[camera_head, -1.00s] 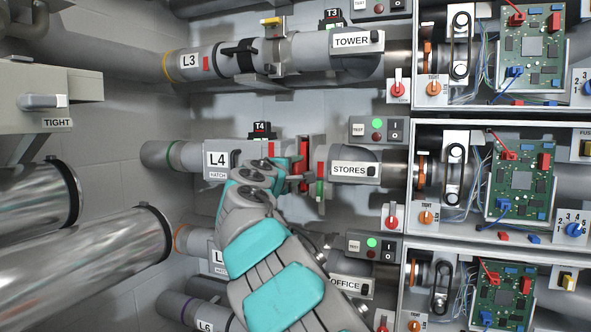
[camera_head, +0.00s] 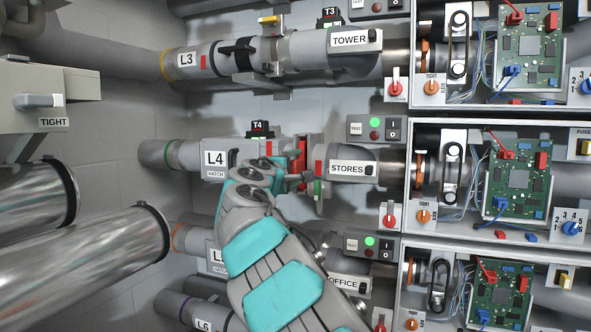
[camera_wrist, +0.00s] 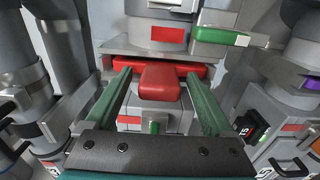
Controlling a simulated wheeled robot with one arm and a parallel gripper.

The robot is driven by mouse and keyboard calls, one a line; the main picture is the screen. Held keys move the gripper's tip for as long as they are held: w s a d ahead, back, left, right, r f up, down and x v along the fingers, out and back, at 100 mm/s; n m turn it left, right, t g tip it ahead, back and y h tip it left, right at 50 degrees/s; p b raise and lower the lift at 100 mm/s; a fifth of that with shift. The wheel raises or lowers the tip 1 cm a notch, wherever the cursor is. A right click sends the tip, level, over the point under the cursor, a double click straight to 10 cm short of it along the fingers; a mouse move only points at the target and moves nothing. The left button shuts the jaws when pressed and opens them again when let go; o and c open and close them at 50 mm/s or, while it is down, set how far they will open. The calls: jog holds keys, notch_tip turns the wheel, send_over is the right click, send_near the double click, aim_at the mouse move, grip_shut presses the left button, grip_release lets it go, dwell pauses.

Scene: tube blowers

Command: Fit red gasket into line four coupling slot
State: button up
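The red gasket (camera_head: 300,148) stands in the gap between the grey coupling halves on line four, between the L4 label (camera_head: 215,158) and the STORES label (camera_head: 352,167). In the wrist view the gasket (camera_wrist: 158,82) shows a raised red tab and a wider red plate between grey flanges; how deep it sits I cannot tell. My gripper (camera_head: 298,172) is at the coupling. In the wrist view its green fingers (camera_wrist: 158,76) stand apart on either side of the tab, with narrow gaps showing. My gripper hides part of the coupling in the head view.
A green-tipped lever (camera_wrist: 218,36) sticks out beside the coupling, close to my right finger. The L3 pipe (camera_head: 223,58) runs above and the OFFICE line (camera_head: 349,285) below. Open cabinets with circuit boards (camera_head: 518,180) stand at right. Large metal pipes (camera_head: 90,245) are at left.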

jog(key=shift+s+a, duration=0.1)
jog(key=shift+s, duration=0.05)
jog(key=shift+b+v, duration=0.4)
jog(key=shift+v, duration=3.4)
